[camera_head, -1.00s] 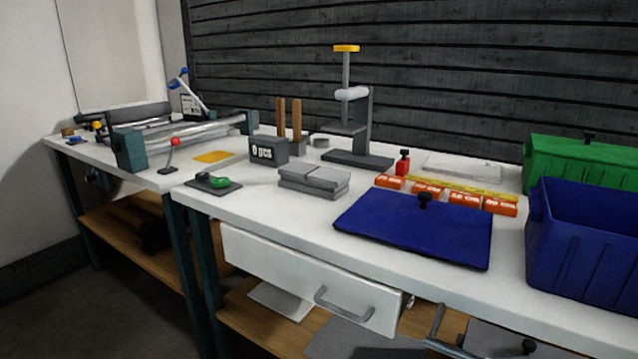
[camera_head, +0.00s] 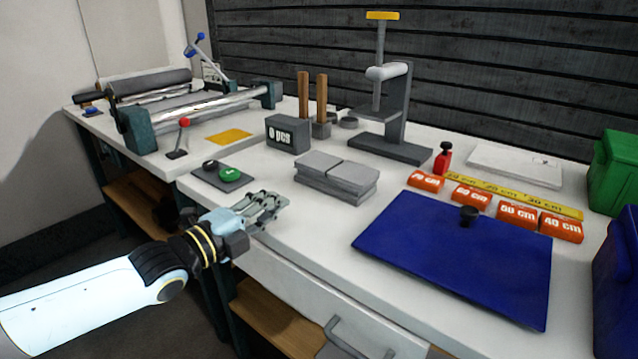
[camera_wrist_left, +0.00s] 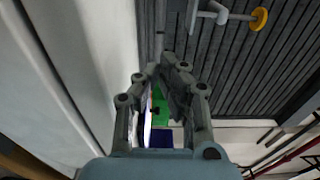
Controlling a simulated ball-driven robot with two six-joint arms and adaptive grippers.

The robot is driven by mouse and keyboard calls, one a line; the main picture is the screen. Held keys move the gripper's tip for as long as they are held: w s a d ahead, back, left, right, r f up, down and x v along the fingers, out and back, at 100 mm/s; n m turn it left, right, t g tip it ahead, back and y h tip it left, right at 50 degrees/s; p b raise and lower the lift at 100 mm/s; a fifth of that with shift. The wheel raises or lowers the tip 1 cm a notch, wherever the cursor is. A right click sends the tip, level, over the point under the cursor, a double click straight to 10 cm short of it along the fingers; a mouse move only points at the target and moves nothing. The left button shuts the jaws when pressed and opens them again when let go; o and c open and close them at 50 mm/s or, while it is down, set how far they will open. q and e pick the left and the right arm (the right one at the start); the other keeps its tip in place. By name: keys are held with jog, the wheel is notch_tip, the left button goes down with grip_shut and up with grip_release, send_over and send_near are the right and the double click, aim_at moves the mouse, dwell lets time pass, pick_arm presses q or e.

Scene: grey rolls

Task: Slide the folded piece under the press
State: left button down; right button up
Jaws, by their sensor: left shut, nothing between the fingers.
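The press (camera_head: 388,100) stands on the white table at the back, with a grey base (camera_head: 392,149), a grey column and a yellow handle on top. Its upper part also shows in the left wrist view (camera_wrist_left: 222,14). A grey stack of flat slabs (camera_head: 336,176), perhaps the folded piece, lies in front of the press, on the bare table and apart from the base. My left gripper (camera_head: 279,203) is shut and empty near the table's front edge, left of and in front of the stack. In the left wrist view its fingers (camera_wrist_left: 167,62) come together. My right gripper is not in view.
A blue lid (camera_head: 450,255) with a black knob lies right of the stack. Orange length blocks (camera_head: 471,194) and a red bottle (camera_head: 442,158) stand behind it. A counter box (camera_head: 287,134) and a button panel (camera_head: 222,176) are at left. Bins (camera_head: 615,172) stand at right.

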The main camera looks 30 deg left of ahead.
pick_arm(q)
jog(key=b, duration=0.4)
send_near(323, 176)
jog(key=shift+w+f, duration=0.45)
jog(key=shift+w, duration=0.2)
jog(key=shift+w+d+r+p, duration=0.1)
jog(key=shift+w+r+p, duration=0.3)
jog(key=shift+p, duration=0.45)
jog(key=shift+w, duration=0.35)
jog(key=w, duration=0.1)
jog(key=w+p, duration=0.1)
jog(key=w, duration=0.1)
jog(key=shift+w+d+p, duration=0.2)
jog(key=shift+d+p, duration=0.05)
jog(key=shift+p, duration=0.1)
jog(key=shift+w+d+f, duration=0.1)
jog(key=shift+w, duration=0.45)
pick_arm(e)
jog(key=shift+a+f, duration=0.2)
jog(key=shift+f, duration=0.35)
